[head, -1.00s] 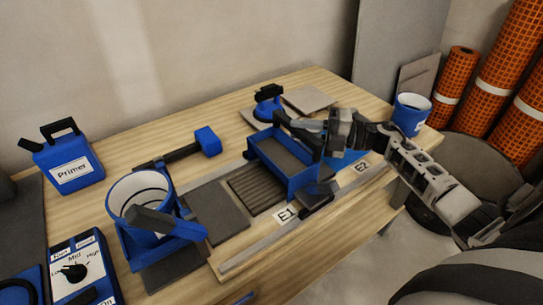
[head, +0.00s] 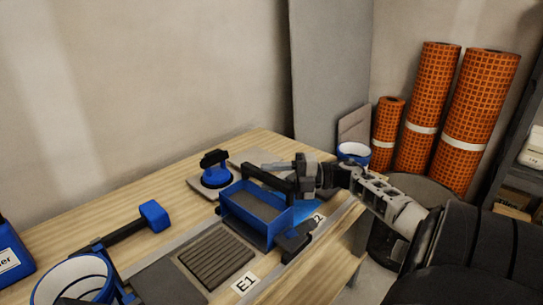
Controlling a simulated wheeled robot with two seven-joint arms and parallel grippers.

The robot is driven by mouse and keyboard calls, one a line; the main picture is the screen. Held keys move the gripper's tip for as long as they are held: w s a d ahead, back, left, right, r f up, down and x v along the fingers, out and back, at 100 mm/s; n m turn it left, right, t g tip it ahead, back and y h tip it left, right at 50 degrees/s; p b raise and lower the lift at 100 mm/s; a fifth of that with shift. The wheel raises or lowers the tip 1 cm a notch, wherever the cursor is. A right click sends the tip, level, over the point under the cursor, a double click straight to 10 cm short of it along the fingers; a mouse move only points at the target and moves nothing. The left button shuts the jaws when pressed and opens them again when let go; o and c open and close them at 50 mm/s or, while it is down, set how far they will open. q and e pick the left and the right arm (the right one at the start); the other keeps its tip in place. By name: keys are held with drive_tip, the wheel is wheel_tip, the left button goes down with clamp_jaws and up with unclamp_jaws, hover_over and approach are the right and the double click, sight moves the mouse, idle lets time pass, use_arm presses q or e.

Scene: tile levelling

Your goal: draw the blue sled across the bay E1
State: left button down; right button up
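The blue sled (head: 282,232) is an open-topped box with a black handle (head: 265,180).
A blue suction-cup tool (head: 216,176) stands behind the sled. A blue-headed mallet (head: 154,215) lies at left, near a blue bucket (head: 75,280). A white-and-blue cup (head: 353,152) stands behind my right arm. Orange rolls (head: 431,110) stand beyond the table.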

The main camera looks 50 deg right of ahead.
drive_tip(key=shift+s, duration=0.1)
drive_tip(key=v, duration=0.7)
drive_tip(key=shift+d, duration=0.15)
drive_tip(key=shift+s, duration=0.1)
idle(0.4)
